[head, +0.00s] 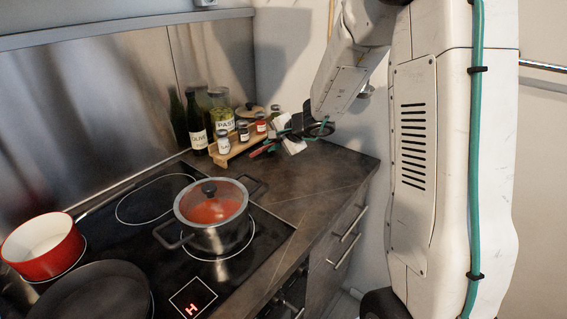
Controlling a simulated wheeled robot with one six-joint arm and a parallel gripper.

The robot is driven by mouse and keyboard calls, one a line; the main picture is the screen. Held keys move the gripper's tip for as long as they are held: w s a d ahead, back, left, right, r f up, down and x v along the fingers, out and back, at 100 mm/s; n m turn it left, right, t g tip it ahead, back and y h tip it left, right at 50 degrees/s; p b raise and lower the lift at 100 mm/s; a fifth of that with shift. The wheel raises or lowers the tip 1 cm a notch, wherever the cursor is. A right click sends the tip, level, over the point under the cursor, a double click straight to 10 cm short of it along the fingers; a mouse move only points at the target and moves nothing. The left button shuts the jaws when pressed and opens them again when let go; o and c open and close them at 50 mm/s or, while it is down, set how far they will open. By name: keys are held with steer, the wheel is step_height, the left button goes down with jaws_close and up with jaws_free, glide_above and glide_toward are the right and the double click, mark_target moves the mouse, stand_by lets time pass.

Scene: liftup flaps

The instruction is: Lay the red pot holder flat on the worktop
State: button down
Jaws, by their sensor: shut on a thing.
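My gripper (272,146) is in the head view, above the back right part of the dark worktop (325,172), in front of the wooden rack. It is shut on a thin red piece (258,151), which looks like the red pot holder seen nearly edge-on. Only a small strip of it shows, and the fingers and wrist hide the rest. It looks held above the worktop rather than lying flat, but the exact gap cannot be told.
A lidded pot of red sauce (212,212) stands on the hob. A red saucepan (42,247) and a dark pan (92,292) are at the left. The wooden rack (236,148) holds several jars, with a dark bottle (195,122) beside it. The worktop right of the pot is clear.

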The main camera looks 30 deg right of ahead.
steer(key=c, duration=1.6)
jaws_free()
steer(key=shift+v, duration=4)
steer(key=r, duration=0.2)
steer(key=s+r, duration=0.1)
steer(key=r, duration=0.2)
steer(key=s+r, duration=0.1)
steer(key=r, duration=0.2)
steer(key=shift+d, duration=0.4)
steer(key=shift+a, duration=0.1)
